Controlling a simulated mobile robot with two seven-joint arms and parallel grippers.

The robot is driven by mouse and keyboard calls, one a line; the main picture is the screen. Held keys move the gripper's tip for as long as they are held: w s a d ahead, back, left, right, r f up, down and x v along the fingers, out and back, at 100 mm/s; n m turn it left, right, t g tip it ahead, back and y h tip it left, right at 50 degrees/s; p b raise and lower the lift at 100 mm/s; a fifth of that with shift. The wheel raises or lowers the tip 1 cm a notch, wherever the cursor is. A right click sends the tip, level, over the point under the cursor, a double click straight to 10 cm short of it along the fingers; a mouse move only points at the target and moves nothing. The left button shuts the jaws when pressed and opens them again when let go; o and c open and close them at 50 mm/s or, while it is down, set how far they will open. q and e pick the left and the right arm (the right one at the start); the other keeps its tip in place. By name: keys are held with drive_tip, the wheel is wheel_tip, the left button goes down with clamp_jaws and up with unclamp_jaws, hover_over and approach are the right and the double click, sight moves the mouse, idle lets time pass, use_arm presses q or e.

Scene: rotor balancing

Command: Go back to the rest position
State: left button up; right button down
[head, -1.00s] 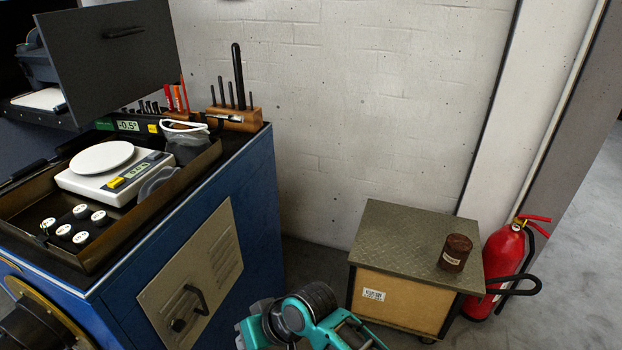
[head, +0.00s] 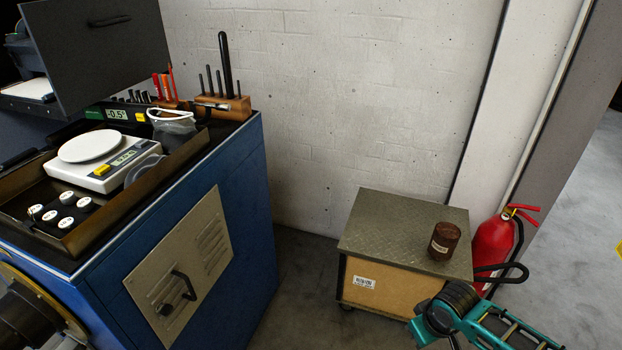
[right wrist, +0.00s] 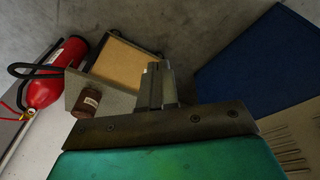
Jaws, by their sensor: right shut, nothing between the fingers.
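My right arm, teal and black, shows at the lower right of the head view, in front of the small cabinet (head: 360,262). Its fingers are not in the head view. In the right wrist view my right gripper (right wrist: 157,82) is shut and empty, its grey fingers pressed together over the floor. The same cabinet also shows in that view (right wrist: 122,66), close beside the fingers in the picture. My left gripper is in neither view.
A brown jar (head: 444,241) stands on the cabinet; a red fire extinguisher (head: 492,245) stands right of it. The blue bench (head: 240,200) at left holds a tray with a white scale (head: 105,165). Bare floor (head: 300,300) lies between bench and cabinet.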

drive_tip(key=s+d+r+n+t+y, duration=0.1)
drive_tip(key=s+d+r+n+t, duration=0.1)
drive_tip(key=s+t, duration=0.3)
drive_tip(key=s+d+r+n+t+y, duration=0.1)
drive_tip(key=s+d+r+t, duration=0.15)
drive_tip(key=s, duration=0.45)
drive_tip(key=a+m, duration=0.5)
drive_tip(key=a, duration=0.5)
drive_tip(key=shift+w+a+t, duration=0.15)
drive_tip(key=shift+w+t, duration=0.15)
drive_tip(key=shift+t, duration=0.15)
drive_tip(key=shift+r, duration=0.1)
